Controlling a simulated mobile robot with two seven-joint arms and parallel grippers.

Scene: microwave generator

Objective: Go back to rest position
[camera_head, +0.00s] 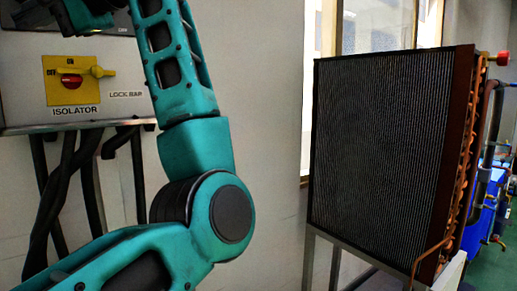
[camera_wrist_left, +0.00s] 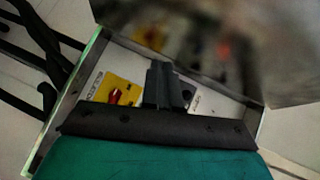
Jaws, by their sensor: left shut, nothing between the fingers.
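My left arm comes up from the bottom and bends over to the upper left in the head view. Its gripper (camera_head: 88,18) is partly cut off by the top edge there, in front of the upper part of the isolator box. In the left wrist view the gripper's dark fingers (camera_wrist_left: 163,84) are together, with nothing between them. The isolator switch is a yellow plate (camera_head: 58,92) with a red centre and a yellow handle (camera_head: 103,72) pointing right. The yellow plate also shows in the left wrist view (camera_wrist_left: 120,85), apart from the fingers. My right gripper is not in view.
Thick black cables (camera_head: 67,175) hang below the isolator box (camera_head: 25,105). A large finned radiator (camera_head: 380,150) stands on a metal frame at right, by a window (camera_head: 377,25). Bare wall (camera_head: 265,110) lies between my arm and the radiator.

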